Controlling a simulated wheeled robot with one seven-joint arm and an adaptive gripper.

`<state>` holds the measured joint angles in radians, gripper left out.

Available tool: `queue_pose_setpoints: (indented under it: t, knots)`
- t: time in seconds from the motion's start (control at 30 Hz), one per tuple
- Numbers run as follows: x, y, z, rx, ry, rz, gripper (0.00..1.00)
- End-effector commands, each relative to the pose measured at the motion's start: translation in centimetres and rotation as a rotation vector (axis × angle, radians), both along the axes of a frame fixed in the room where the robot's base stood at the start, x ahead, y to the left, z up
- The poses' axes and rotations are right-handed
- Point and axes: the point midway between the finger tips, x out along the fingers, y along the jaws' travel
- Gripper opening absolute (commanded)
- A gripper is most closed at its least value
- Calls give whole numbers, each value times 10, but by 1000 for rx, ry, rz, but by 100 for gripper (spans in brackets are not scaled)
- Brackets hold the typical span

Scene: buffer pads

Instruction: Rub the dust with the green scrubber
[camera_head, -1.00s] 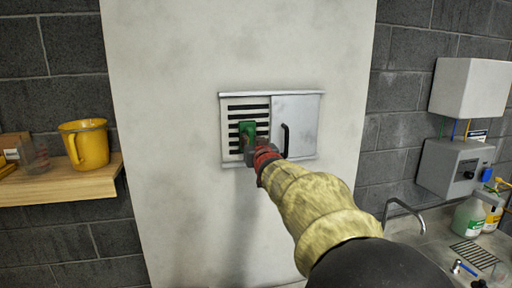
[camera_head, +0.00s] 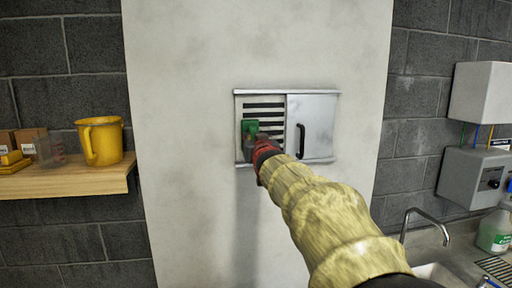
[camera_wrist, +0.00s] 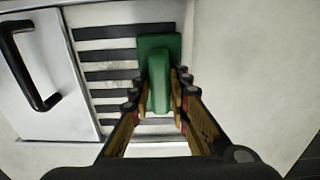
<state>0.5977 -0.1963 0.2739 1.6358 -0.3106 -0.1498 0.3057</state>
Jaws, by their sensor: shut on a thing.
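The green scrubber (camera_head: 250,127) is held by my gripper (camera_head: 256,142) in front of the slatted vent (camera_head: 262,105) in the wall cabinet. In the wrist view the scrubber (camera_wrist: 158,65) sits between the two fingers of my gripper (camera_wrist: 160,98), which are shut on its handle. Its flat head lies over the right part of the dark slats (camera_wrist: 105,55); whether it touches them I cannot tell. Grey smudges, perhaps dust, show faintly on the pale wall panel (camera_head: 190,60). Any dust behind the scrubber is hidden.
A sliding door (camera_head: 318,125) with a black handle (camera_head: 300,141) covers the vent's right side. A wooden shelf (camera_head: 70,181) with a yellow jug (camera_head: 100,141) is at the left. A sink tap (camera_head: 425,215) and a bottle (camera_head: 494,232) are at the right.

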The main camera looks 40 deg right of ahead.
Motion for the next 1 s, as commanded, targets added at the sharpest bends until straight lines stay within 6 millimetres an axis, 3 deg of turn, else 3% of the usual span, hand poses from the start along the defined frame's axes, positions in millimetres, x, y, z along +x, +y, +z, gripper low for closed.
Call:
queue_pose_setpoints:
  t: [0.3, 1.0]
  knots:
    - [3, 5, 3, 1, -2, 2, 0]
    - [-7, -13, 7, 2, 1, 0, 0]
